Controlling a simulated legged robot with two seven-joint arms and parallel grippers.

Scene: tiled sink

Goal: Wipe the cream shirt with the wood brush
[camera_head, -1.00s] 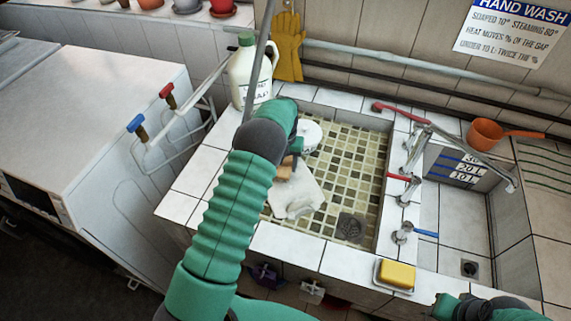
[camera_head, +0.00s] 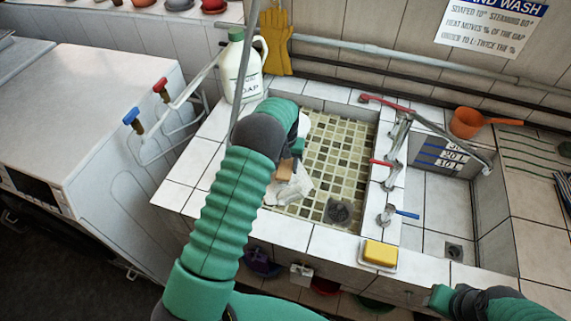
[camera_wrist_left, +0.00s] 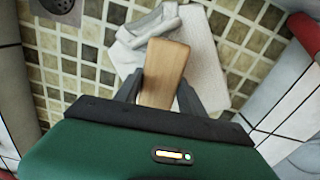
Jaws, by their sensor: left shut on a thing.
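The cream shirt (camera_head: 292,188) lies crumpled on the mosaic floor of the left basin, partly hidden behind my left arm. In the left wrist view the shirt (camera_wrist_left: 207,55) spreads under and beyond the wood brush. My left gripper (camera_wrist_left: 158,92) is shut on the wood brush (camera_wrist_left: 166,68), a plain brown block between its two dark fingers. In the head view the brush (camera_head: 285,170) shows just above the shirt; I cannot tell whether it touches the cloth. My right arm (camera_head: 480,303) comes in at the bottom right, and its fingertips are not clearly shown.
The basin (camera_head: 342,150) has a drain (camera_head: 338,211) at its front right. Taps (camera_head: 395,160) stand on the divider. A yellow soap bar (camera_head: 380,253) sits on the front rim. A soap jug (camera_head: 240,68) stands at the back left corner, and an orange dipper (camera_head: 468,122) at the right.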

